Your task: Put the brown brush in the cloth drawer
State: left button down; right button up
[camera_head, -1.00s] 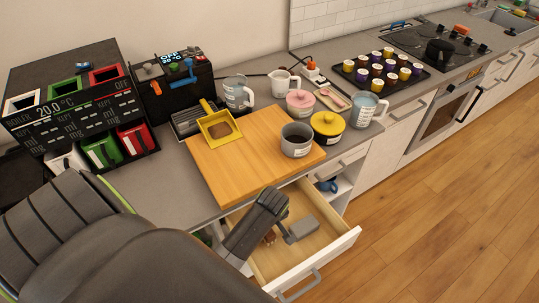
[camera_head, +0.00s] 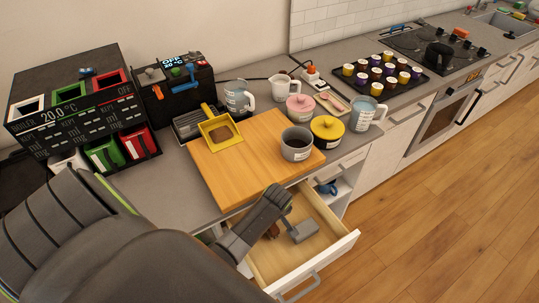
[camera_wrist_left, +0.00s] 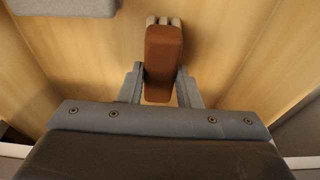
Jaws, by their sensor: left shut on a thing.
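The brown brush (camera_wrist_left: 163,62) shows in the left wrist view, with its brown block toward me and pale bristles at the far end. My left gripper (camera_wrist_left: 160,82) is shut on it, one finger on each side. In the head view the brush (camera_head: 272,232) shows as a small brown patch beside my left arm, over the inside of the open drawer (camera_head: 275,263). I cannot tell whether it touches the drawer floor. A grey block, possibly the folded cloth (camera_head: 303,231), lies in the drawer; its edge shows at the wrist view's top left. My right gripper is out of view.
The drawer is pulled out below the counter, with a wooden board (camera_head: 235,178) above it. A grey pot (camera_head: 296,150) and yellow pot (camera_head: 327,136) stand near the board's right end. The wooden drawer floor around the brush is largely bare.

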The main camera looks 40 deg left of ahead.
aim_at(273, 228)
pick_arm(q)
jog(key=c, duration=1.1)
grip_release()
jog(key=shift+o, duration=0.2)
notch_tip(273, 228, up, 12)
jog(key=d, duration=0.2)
jog(key=shift+s, duration=0.45)
jog(key=shift+d, duration=0.1)
